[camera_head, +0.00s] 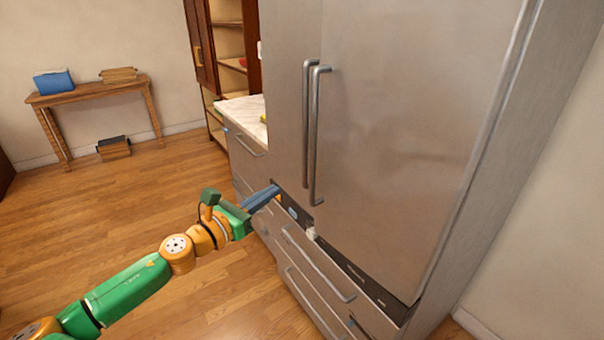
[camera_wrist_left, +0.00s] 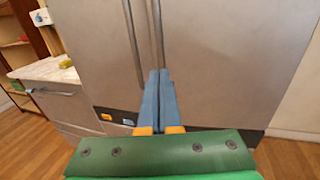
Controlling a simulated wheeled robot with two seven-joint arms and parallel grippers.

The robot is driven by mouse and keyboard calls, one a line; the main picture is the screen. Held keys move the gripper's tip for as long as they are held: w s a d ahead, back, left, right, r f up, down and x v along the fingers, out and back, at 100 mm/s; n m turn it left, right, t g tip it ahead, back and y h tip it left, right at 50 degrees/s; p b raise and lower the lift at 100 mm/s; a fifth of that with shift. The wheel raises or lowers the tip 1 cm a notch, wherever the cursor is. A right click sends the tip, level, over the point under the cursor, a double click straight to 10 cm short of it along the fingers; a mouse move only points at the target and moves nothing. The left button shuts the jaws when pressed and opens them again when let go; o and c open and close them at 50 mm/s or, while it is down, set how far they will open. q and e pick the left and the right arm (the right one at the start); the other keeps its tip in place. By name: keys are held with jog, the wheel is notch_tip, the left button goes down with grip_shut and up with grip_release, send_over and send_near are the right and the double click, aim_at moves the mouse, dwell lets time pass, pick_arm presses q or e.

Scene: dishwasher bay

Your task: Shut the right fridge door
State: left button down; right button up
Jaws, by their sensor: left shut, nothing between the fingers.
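The steel fridge has two upper doors with long vertical handles. The right door (camera_head: 400,130) stands flush or nearly flush with the left door (camera_head: 287,80); I cannot tell whether a small gap is left. The right door's handle (camera_head: 316,135) is beside the left door's handle (camera_head: 305,125). In the wrist view the right door (camera_wrist_left: 230,65) fills the right half. My left gripper (camera_head: 274,190) is shut and empty, low in front of the doors near the handles' lower ends. Its blue fingers (camera_wrist_left: 159,75) lie together in the wrist view. My right gripper is out of view.
Drawers (camera_head: 318,262) with bar handles lie below the doors. A marble-topped counter (camera_head: 245,112) adjoins the fridge's left side. A wooden table (camera_head: 90,94) with a blue box stands at the far wall. Wood floor (camera_head: 100,220) is clear at left.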

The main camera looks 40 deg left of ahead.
pick_arm(q)
jog(key=b, duration=0.4)
send_near(311, 166)
jog(key=w, duration=0.4)
jog(key=shift+w+a, duration=0.2)
jog(key=shift+w+a+r+p, duration=0.1)
jog(key=shift+w+p, duration=0.7)
jog(key=shift+w, duration=0.4)
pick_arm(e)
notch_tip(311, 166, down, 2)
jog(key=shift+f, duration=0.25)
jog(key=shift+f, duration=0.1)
